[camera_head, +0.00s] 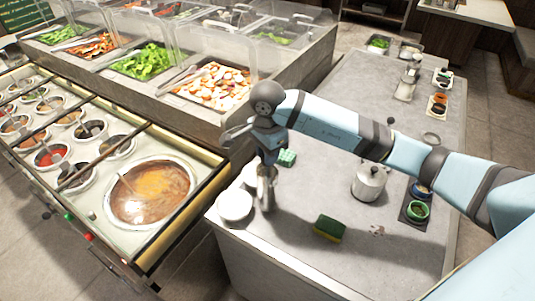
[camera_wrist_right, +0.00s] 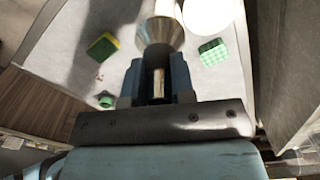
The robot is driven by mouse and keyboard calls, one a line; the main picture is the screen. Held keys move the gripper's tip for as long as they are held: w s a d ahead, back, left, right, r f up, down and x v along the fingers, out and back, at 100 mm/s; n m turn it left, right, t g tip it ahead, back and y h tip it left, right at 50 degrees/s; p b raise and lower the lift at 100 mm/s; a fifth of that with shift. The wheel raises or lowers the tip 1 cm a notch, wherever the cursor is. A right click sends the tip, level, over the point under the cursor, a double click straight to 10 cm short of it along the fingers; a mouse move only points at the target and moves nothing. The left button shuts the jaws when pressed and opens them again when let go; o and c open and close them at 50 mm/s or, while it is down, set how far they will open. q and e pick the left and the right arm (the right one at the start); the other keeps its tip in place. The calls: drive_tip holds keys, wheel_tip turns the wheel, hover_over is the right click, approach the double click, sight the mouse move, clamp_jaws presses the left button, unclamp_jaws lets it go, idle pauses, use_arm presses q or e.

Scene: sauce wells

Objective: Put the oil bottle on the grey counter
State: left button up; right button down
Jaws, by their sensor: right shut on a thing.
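My right gripper (camera_head: 267,162) points down over the near left part of the grey counter (camera_head: 300,262). It is shut on a slim metallic bottle (camera_head: 266,192), which I take as the oil bottle. In the right wrist view the fingers (camera_wrist_right: 158,82) close around its narrow neck, and its wider silvery body (camera_wrist_right: 161,34) flares out beyond them. The bottle is roughly upright beside a white bowl (camera_head: 235,205). I cannot tell whether its base touches the counter. My left gripper is not in view.
A green-yellow sponge (camera_head: 329,228), a green checkered block (camera_head: 287,157) and a metal pot (camera_head: 369,183) stand on the counter. Small sauce bowls (camera_head: 417,210) are at its right. The sauce-well station (camera_head: 222,165) lies left.

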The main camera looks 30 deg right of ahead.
drive_tip(key=shift+f, duration=0.6)
drive_tip(key=shift+f, duration=0.15)
drive_tip(key=c, duration=1)
unclamp_jaws()
drive_tip(key=shift+o, duration=0.2)
